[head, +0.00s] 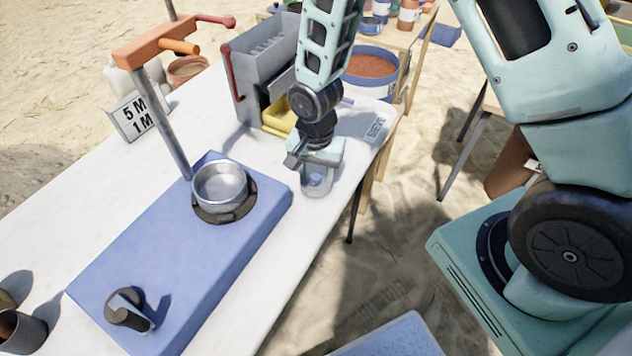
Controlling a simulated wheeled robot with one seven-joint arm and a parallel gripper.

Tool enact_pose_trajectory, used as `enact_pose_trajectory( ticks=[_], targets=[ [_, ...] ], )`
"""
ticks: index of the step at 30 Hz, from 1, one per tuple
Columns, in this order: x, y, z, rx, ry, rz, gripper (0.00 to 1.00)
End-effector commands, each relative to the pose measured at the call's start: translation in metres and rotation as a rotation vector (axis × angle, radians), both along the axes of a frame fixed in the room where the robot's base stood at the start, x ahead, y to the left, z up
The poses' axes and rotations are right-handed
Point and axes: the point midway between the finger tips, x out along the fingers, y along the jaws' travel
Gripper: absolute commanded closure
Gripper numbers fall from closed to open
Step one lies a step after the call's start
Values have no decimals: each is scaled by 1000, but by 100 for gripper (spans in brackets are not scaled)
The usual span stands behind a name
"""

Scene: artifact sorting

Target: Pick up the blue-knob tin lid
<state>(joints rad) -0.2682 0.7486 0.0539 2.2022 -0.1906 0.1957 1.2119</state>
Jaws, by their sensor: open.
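I cannot make out a lid with a blue knob in the head view. My gripper (316,172) points down over the right edge of the white table (60,225), to the right of the blue board. It is open. A small grey, shiny round thing shows at its fingers, partly hidden, and I cannot tell whether it is the lid or a tin. An open silver tin (220,187) sits in a dark ring on the blue board (165,255), left of my gripper.
An orange-topped post (165,120) rises behind the tin. A grey box with a red handle (265,75) and a yellow tray (279,117) stand behind my gripper. A black knob (125,307) is on the board's near end. Dark cups (22,331) stand at the lower left.

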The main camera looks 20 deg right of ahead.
Motion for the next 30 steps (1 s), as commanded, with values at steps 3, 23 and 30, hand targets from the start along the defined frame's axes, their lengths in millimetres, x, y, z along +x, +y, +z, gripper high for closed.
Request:
enact_pose_trajectory(
  ticks=[3, 23, 30],
  targets=[
    [0, 0, -3, 1, -1, 0, 53],
    [0, 0, 0, 0, -1, -1, 100],
    [1, 0, 24, 2, -4, -2, 100]
  ],
)
